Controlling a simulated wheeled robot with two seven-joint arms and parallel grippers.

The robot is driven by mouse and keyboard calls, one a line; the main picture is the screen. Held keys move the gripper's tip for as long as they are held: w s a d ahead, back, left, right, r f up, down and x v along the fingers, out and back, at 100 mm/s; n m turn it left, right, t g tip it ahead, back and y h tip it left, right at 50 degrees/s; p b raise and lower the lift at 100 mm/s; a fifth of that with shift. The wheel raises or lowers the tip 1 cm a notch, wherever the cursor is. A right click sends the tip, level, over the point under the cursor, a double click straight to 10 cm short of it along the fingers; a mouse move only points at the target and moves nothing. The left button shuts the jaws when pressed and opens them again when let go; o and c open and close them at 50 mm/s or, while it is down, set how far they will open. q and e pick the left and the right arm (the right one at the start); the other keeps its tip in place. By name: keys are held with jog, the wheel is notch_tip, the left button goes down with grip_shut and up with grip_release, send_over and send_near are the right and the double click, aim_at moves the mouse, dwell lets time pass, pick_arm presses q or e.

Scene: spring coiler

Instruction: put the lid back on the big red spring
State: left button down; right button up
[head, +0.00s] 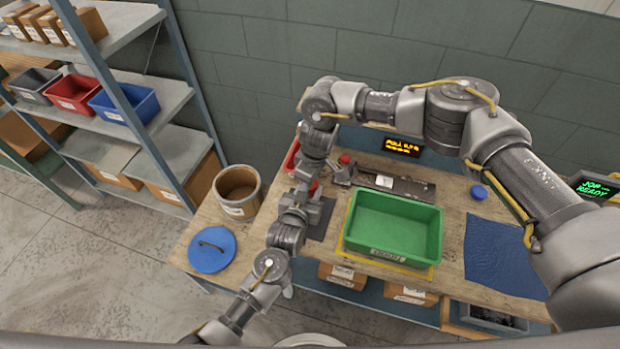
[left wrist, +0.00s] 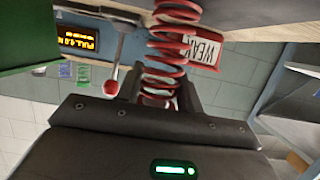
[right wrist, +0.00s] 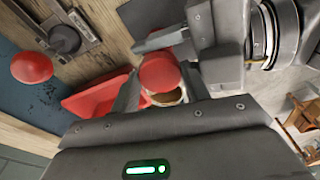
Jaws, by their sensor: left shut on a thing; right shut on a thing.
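The red spring (left wrist: 165,45) shows in the left wrist view as open coils running down between my left fingers. My left gripper (left wrist: 158,93) is shut on it. In the right wrist view, my right gripper (right wrist: 163,82) is shut on a round red lid (right wrist: 160,70). In the head view both arms meet at the back left of the workbench, close together. The arms hide the spring and lid there, so I cannot tell the gap between them.
A green tray (head: 395,256) fills the bench middle. A red bin labelled WEAK (left wrist: 190,48) stands behind the spring. A lever with a red knob (head: 344,159) is close by. A blue lid (head: 211,250) and round tub (head: 237,188) are left. A blue mat (head: 500,260) lies right.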

jog(key=shift+f, duration=0.35)
jog(key=o, duration=0.9)
jog(key=shift+o, duration=0.4)
jog(key=shift+s+a, duration=0.15)
jog(key=shift+s, duration=0.05)
jog(key=shift+r, duration=2.3)
jog(key=shift+w, duration=0.15)
jog(key=shift+c, duration=0.4)
